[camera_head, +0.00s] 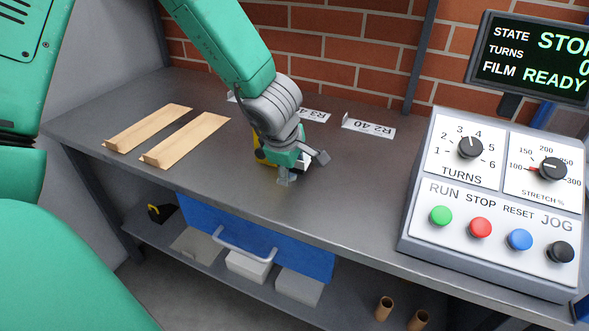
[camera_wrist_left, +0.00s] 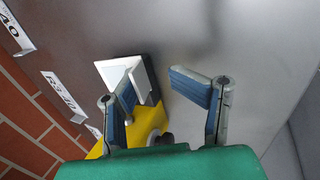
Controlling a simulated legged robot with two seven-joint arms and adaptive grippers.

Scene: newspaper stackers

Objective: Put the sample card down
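My left gripper (camera_head: 287,176) is low over the middle of the bench. In the left wrist view its two fingers (camera_wrist_left: 155,82) stand apart. A white, square-topped piece with a dark edge (camera_wrist_left: 122,72) is beside the left finger, with a yellow body (camera_wrist_left: 147,125) below it. I cannot tell whether it touches the finger. In the head view the yellow part (camera_head: 261,156) is mostly hidden behind the gripper. White label cards lie toward the back of the bench; one reads "R2 40" (camera_head: 368,128). I cannot tell which piece is the sample card. My right gripper is not in view.
Two tan cardboard strips (camera_head: 150,128) (camera_head: 187,140) lie on the left of the grey bench (camera_head: 345,195). A control box (camera_head: 490,195) with knobs and buttons stands at the right, below a screen (camera_head: 535,55). A brick wall is behind. The bench front centre is clear.

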